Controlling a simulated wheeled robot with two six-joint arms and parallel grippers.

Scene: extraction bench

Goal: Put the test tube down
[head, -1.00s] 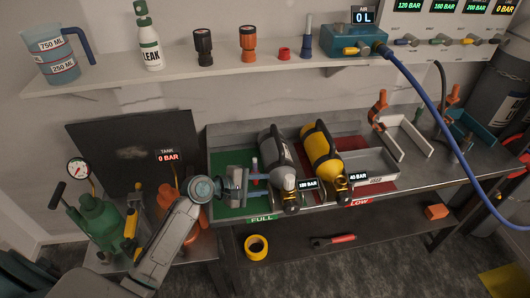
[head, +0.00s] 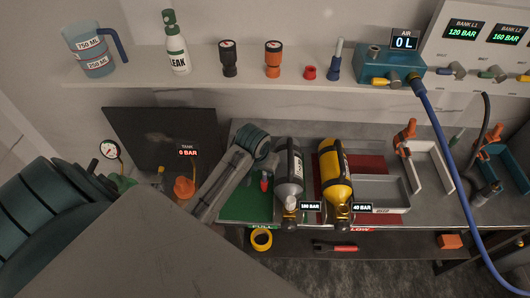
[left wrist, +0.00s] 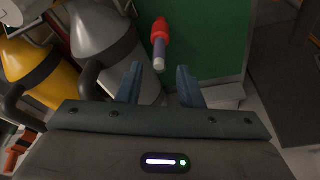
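A small tube with a red cap and a purplish body (left wrist: 160,45), which looks like the test tube, is over the green "FULL" area (left wrist: 216,40) in the left wrist view. Its red part also shows in the head view (head: 264,182), just left of the grey cylinder (head: 289,170). My left gripper (left wrist: 159,85) is open, with its two fingers apart. The tube appears beyond the fingertips, apart from both. I cannot tell whether it lies flat or leans. In the head view my left arm's end largely hides the fingers. My right gripper is not in view.
The shelf (head: 200,84) above holds a jug (head: 92,52), a LEAK bottle (head: 176,50) and a teal air box (head: 390,64).

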